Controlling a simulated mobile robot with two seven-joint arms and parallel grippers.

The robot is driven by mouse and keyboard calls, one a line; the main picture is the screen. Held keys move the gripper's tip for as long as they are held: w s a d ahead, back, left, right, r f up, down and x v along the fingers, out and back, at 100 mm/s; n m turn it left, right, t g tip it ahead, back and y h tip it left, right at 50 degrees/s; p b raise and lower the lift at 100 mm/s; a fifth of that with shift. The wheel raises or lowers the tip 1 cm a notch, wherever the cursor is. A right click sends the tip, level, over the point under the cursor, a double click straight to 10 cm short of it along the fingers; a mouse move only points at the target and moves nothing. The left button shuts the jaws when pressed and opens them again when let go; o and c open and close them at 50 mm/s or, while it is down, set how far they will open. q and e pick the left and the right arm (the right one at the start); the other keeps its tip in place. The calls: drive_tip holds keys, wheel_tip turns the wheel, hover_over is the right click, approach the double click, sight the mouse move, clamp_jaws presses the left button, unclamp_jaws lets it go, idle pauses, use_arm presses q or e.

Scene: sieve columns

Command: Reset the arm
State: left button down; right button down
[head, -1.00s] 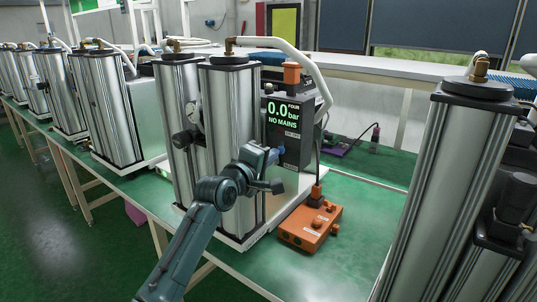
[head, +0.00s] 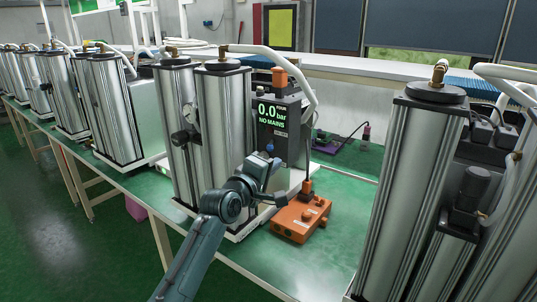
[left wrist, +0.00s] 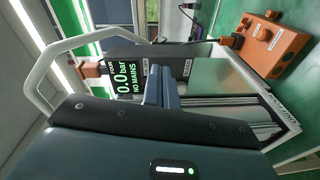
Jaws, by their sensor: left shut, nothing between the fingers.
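In the left wrist view the fingers (left wrist: 161,88) are together and empty, pointing towards the unit with the green display. That display (head: 271,114) reads 0.0 bar and NO MAINS; it also shows sideways in the left wrist view (left wrist: 127,78). I cannot tell whether the gripper touches anything. My right gripper is out of view.
An orange box (head: 300,218) with knobs sits on the green bench right of the gripper. Another column unit (head: 410,190) stands close at the right. More columns (head: 115,110) line the bench at left. Bare green bench top (head: 345,195) lies between the units.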

use_arm(q)
drive_tip(key=s+a+f+m+y, duration=0.1)
drive_tip(key=s+a+f, duration=0.3)
drive_tip(key=f, duration=0.4)
drive_tip(key=s+a+f+m+g+y, duration=0.1)
drive_tip(key=s+a+f+y, duration=0.2)
drive_tip(key=f, duration=0.4)
drive_tip(key=s+a+f+m, duration=0.2)
drive_tip(key=s+a+f, duration=0.2)
drive_tip(key=s+f, duration=0.3)
drive_tip(key=s+a+f+m+g+y, duration=0.1)
drive_tip(key=s+a+f+m, duration=0.1)
drive_tip(key=s, duration=0.6)
drive_tip(key=s+a+f+m+g+y, duration=0.1)
drive_tip(key=s+a+f+m, duration=0.2)
drive_tip(key=s+f, duration=0.3)
drive_tip(key=s+a+f+m+g+y, duration=0.1)
drive_tip(key=s+a+f, duration=0.3)
drive_tip(key=s, duration=0.5)
drive_tip(key=shift+s+a+f+m, duration=0.25)
drive_tip(key=shift+a+m, duration=0.2)
drive_tip(key=shift+m, duration=0.35)
drive_tip(key=c, duration=2.1)
unclamp_jaws()
